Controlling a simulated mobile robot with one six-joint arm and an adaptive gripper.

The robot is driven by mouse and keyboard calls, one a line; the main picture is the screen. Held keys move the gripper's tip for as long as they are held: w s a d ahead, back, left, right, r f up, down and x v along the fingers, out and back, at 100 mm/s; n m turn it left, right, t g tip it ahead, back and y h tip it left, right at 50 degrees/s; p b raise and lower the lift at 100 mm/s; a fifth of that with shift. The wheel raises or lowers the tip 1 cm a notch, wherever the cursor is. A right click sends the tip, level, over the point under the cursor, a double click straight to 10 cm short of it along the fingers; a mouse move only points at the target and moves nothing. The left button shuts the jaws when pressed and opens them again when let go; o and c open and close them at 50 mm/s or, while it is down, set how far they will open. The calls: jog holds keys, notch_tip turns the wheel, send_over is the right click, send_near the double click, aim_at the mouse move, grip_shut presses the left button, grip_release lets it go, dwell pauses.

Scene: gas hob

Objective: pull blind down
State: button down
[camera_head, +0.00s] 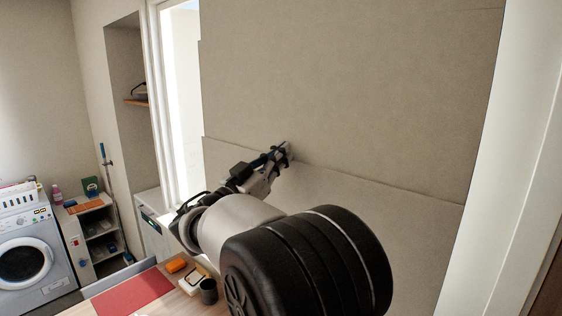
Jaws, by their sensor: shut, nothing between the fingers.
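The blind (350,80) is a large plain beige panel that fills the upper middle and right of the view. Its lower edge slopes from the left down to the right, with a similar beige surface below it. My gripper (285,152) is at this lower edge, left of its middle. Its fingers look shut, with nothing seen between them. The fingertips are close to the blind, but I cannot tell whether they touch it. My arm hides part of the surface below the edge.
A bright window opening (182,90) is left of the blind. Below are a red mat (133,292), an orange item (176,265) and a dark cup (208,291) on a wooden top. A washing machine (30,255) and open shelf (98,235) stand far left.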

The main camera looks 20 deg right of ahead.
aim_at(288, 179)
jog(key=shift+f+b, duration=3.85)
jog(key=shift+b, duration=1.75)
